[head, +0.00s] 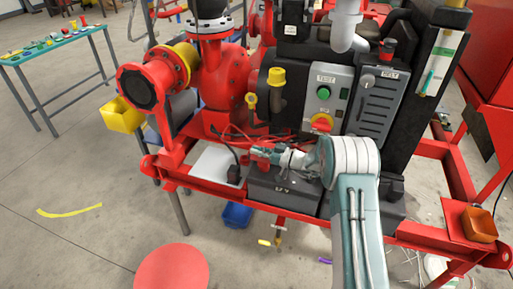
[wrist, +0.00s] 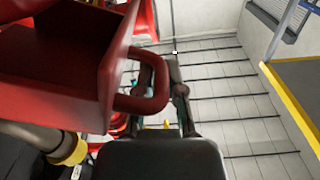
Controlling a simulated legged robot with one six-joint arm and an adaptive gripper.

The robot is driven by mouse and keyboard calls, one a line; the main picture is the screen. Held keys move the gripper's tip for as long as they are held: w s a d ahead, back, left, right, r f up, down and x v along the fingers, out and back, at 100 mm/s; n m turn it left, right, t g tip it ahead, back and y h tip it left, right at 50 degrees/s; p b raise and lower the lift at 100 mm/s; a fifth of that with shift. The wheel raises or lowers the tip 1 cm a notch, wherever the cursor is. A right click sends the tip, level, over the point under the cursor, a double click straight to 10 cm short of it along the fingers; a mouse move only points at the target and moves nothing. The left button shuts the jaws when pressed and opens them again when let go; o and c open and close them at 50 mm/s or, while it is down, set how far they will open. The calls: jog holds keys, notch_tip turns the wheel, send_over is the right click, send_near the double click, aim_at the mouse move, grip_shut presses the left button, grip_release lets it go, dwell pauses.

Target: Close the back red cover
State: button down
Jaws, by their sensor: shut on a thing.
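In the wrist view a red box-shaped cover (wrist: 60,65) with a rounded loop handle (wrist: 152,98) fills the upper left. My gripper (wrist: 168,72) has its fingers at the outer end of this handle and is shut on it. The fingers partly hide behind the handle, so the exact contact is hard to see. In the head view my gripper (head: 258,152) reaches left, low in front of the red pump. The cover cannot be clearly told apart from the other red parts there.
A control panel (head: 323,100) with a green button and a red-yellow switch stands above my gripper. Red cables and a black plug (head: 234,173) hang beside it. A dark box (head: 283,188) lies below. The red skid frame (head: 205,183) runs along the front.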

jog(key=c, duration=1)
grip_release()
jog(key=shift+s+f, duration=0.1)
jog(key=shift+f, duration=0.1)
jog(key=shift+c, duration=0.2)
jog(key=o, duration=0.3)
jog(key=shift+w, duration=0.2)
jog(key=shift+w+d, duration=0.1)
jog(key=shift+r, duration=0.1)
jog(key=v, duration=1.2)
